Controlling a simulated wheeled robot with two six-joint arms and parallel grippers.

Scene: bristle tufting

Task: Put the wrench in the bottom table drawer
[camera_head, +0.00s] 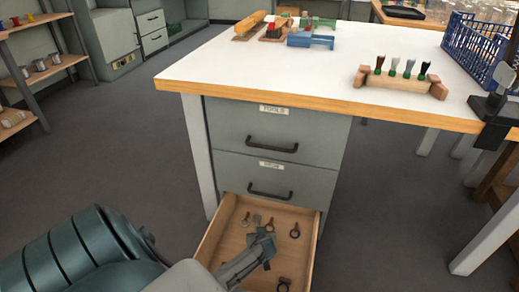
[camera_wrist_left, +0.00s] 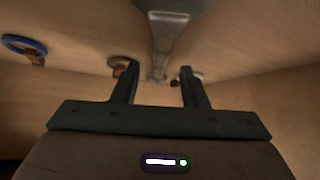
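The bottom table drawer (camera_head: 213,246) is pulled out, with a bare wooden inside. My left gripper (camera_head: 268,245) is down in it, over its middle. In the left wrist view the two fingers of this gripper (camera_wrist_left: 156,84) stand apart with a gap between them. A grey metal bar with a widened end, which looks like the wrench (camera_wrist_left: 167,35), lies inside the drawer beyond the fingertips, in line with the gap. I see no finger closed on it. In the head view a small grey piece behind the gripper may be the same wrench (camera_head: 256,219). My right gripper is not in view.
Several small ringed tools lie in the drawer, one a dark ring (camera_head: 295,230), another a blue ring (camera_wrist_left: 24,45). Two shut drawers (camera_head: 275,135) sit above. The white tabletop (camera_head: 300,75) holds a wooden tool rack (camera_head: 398,84) and a blue basket (camera_head: 475,45).

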